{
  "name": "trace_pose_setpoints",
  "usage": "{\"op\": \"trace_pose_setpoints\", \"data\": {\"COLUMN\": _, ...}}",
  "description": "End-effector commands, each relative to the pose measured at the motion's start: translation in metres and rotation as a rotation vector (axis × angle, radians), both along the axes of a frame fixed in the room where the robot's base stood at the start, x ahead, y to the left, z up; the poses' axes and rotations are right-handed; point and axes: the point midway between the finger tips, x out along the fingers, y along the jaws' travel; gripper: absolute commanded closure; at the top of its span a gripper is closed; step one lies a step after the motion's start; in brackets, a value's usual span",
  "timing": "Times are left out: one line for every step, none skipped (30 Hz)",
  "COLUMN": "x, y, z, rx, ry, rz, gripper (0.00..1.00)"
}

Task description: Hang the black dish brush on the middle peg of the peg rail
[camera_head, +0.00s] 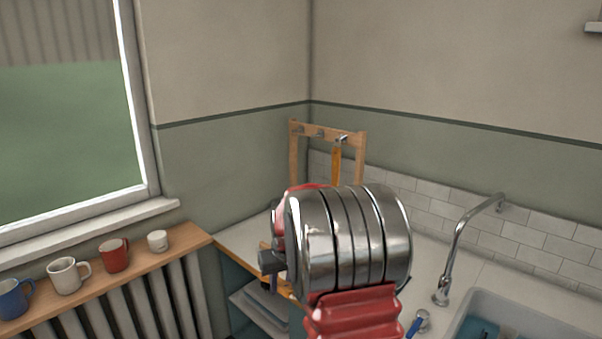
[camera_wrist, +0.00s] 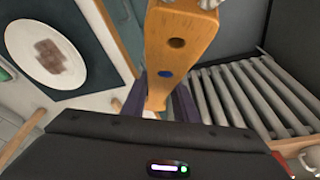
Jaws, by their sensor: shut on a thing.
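The wooden peg rail (camera_head: 357,139) stands in the corner at the back of the counter, with three metal pegs. An orange-brown strip hangs from the right peg; the left peg and the middle peg (camera_head: 320,134) look bare. My gripper (camera_wrist: 163,100) is shut on a wooden piece (camera_wrist: 180,62) with a dark hole and a blue spot. It reaches up past the picture's top edge, where pale grey bits show. I cannot tell whether it belongs to the black dish brush, and no black brush head shows. In the head view my metal wrist hides most of my gripper.
A faucet (camera_head: 452,255) and a sink (camera_head: 540,312) are at the right. A blue-handled item (camera_head: 414,326) lies on the counter (camera_head: 240,240). Several mugs stand on the windowsill shelf (camera_head: 195,238) above a radiator (camera_wrist: 245,92). A white plate (camera_wrist: 38,70) shows in the wrist view.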

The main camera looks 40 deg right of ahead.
Motion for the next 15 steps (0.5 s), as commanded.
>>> {"op": "trace_pose_setpoints", "data": {"x": -0.002, "y": -0.021, "z": 0.003, "rx": 0.005, "ry": 0.02, "rz": 0.006, "gripper": 1.0}}
{"op": "trace_pose_setpoints", "data": {"x": -0.005, "y": -0.031, "z": 0.005, "rx": 0.01, "ry": 0.035, "rz": 0.015, "gripper": 1.0}}
{"op": "trace_pose_setpoints", "data": {"x": -0.008, "y": -0.044, "z": 0.008, "rx": 0.014, "ry": 0.054, "rz": 0.033, "gripper": 1.0}}
{"op": "trace_pose_setpoints", "data": {"x": -0.01, "y": -0.053, "z": 0.01, "rx": 0.017, "ry": 0.069, "rz": 0.045, "gripper": 1.0}}
{"op": "trace_pose_setpoints", "data": {"x": -0.013, "y": -0.063, "z": 0.012, "rx": 0.019, "ry": 0.083, "rz": 0.06, "gripper": 1.0}}
{"op": "trace_pose_setpoints", "data": {"x": -0.016, "y": -0.075, "z": 0.014, "rx": 0.024, "ry": 0.101, "rz": 0.081, "gripper": 1.0}}
{"op": "trace_pose_setpoints", "data": {"x": -0.019, "y": -0.084, "z": 0.017, "rx": 0.027, "ry": 0.115, "rz": 0.096, "gripper": 1.0}}
{"op": "trace_pose_setpoints", "data": {"x": -0.022, "y": -0.093, "z": 0.018, "rx": 0.028, "ry": 0.129, "rz": 0.115, "gripper": 1.0}}
{"op": "trace_pose_setpoints", "data": {"x": -0.026, "y": -0.105, "z": 0.021, "rx": 0.03, "ry": 0.147, "rz": 0.138, "gripper": 1.0}}
{"op": "trace_pose_setpoints", "data": {"x": -0.029, "y": -0.113, "z": 0.023, "rx": 0.031, "ry": 0.161, "rz": 0.16, "gripper": 1.0}}
{"op": "trace_pose_setpoints", "data": {"x": -0.032, "y": -0.122, "z": 0.025, "rx": 0.031, "ry": 0.175, "rz": 0.18, "gripper": 1.0}}
{"op": "trace_pose_setpoints", "data": {"x": -0.037, "y": -0.133, "z": 0.028, "rx": 0.034, "ry": 0.194, "rz": 0.207, "gripper": 1.0}}
{"op": "trace_pose_setpoints", "data": {"x": -0.041, "y": -0.141, "z": 0.03, "rx": 0.033, "ry": 0.207, "rz": 0.23, "gripper": 1.0}}
{"op": "trace_pose_setpoints", "data": {"x": -0.045, "y": -0.149, "z": 0.032, "rx": 0.032, "ry": 0.221, "rz": 0.253, "gripper": 1.0}}
{"op": "trace_pose_setpoints", "data": {"x": -0.05, "y": -0.16, "z": 0.035, "rx": 0.032, "ry": 0.241, "rz": 0.284, "gripper": 1.0}}
